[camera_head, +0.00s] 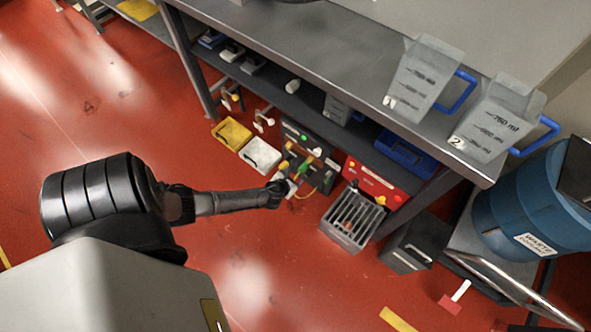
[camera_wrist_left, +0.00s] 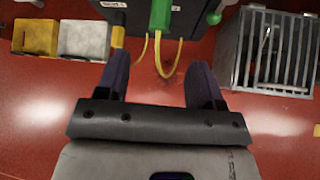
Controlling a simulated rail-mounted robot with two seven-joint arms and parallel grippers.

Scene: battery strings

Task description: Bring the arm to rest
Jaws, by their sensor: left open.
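My left arm comes in from the left in the head view, and its gripper (camera_head: 290,184) is in front of a dark box (camera_head: 312,142) under the bench. In the left wrist view the left gripper (camera_wrist_left: 163,82) is open, its two dark fingers apart with nothing between them but red floor. A green connector (camera_wrist_left: 161,16) with yellow cables is just beyond the fingertips, apart from them as far as I can tell. My right gripper is not in view.
A slotted metal crate (camera_head: 350,222) stands right of the gripper, near a red box (camera_head: 374,184). Yellow (camera_head: 231,134) and white (camera_head: 260,155) cases lie to the left. Two measuring jugs stand on the bench (camera_head: 300,45). A blue waste drum (camera_head: 535,205) is at right.

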